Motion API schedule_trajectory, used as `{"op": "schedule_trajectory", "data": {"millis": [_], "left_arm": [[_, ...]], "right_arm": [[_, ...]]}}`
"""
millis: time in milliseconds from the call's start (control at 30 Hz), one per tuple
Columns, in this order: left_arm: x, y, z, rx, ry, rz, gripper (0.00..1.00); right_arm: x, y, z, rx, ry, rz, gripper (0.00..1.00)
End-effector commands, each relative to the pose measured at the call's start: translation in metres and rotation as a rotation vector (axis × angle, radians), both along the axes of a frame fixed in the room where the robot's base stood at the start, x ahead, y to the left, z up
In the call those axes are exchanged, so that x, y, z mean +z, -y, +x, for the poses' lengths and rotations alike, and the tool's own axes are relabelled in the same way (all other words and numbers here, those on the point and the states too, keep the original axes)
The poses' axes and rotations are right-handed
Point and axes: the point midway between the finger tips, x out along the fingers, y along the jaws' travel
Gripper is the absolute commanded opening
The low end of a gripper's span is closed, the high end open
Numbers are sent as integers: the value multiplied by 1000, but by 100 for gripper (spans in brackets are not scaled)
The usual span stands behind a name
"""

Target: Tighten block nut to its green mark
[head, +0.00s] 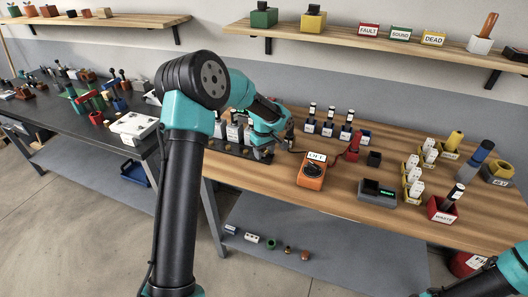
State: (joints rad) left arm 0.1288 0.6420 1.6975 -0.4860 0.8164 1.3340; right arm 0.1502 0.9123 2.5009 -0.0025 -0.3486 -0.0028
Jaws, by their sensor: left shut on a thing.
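My left gripper (268,152) is at the left end of the wooden bench, low over a dark block (232,148) with several small fittings along it. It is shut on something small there. My wrist and the low resolution hide what it holds. I cannot make out the block nut or a green mark on it. Part of my right arm shows at the bottom right corner; its gripper is out of view.
An orange meter (312,171) reading OFF stands right of the block, with a red clamp (353,147) beyond it. A grey display box (377,192), a red waste bin (443,208) and several white-fuse holders stand further right. Bare wood lies along the front edge.

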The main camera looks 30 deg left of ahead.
Motion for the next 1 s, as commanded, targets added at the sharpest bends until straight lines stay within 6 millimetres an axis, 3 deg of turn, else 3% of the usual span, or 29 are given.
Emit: {"op": "schedule_trajectory", "data": {"millis": [467,1000], "left_arm": [[0,0,0,-198,-1,0,27],[-1,0,0,-691,-1,-1,27]], "right_arm": [[0,0,0,0,0,0,43],[0,0,0,0,0,0,43]]}}
